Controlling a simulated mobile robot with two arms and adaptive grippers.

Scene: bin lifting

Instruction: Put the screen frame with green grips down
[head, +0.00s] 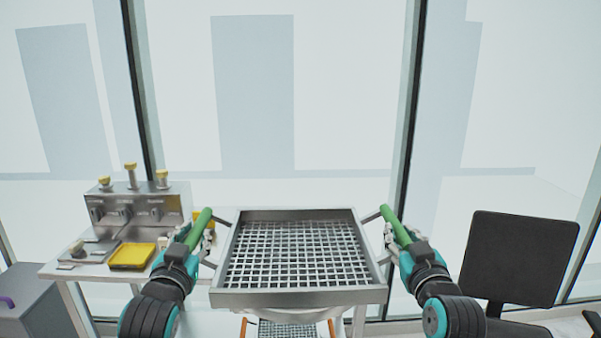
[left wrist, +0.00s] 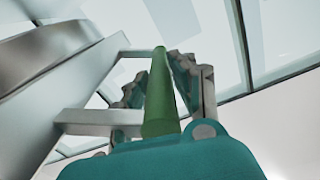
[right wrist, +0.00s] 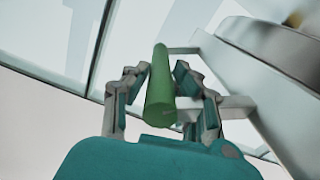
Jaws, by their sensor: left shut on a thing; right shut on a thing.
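The screen frame (head: 300,297) is a square metal tray with a mesh bottom and a green grip on each side. It is in the middle of the head view, in front of and above the white table. My left gripper (head: 207,237) is shut on the left green grip (head: 199,228); the grip also shows between the fingers in the left wrist view (left wrist: 160,95). My right gripper (head: 392,240) is shut on the right green grip (head: 395,226); it also shows in the right wrist view (right wrist: 160,90). The frame looks about level. What lies directly beneath it is mostly hidden.
A white table (head: 90,272) stands behind, holding a metal device with yellow knobs (head: 135,208) and a yellow tray (head: 131,256) at left. Another mesh item with orange grips (head: 287,329) shows below the frame. A black chair (head: 518,258) stands right, a grey cabinet (head: 35,305) left.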

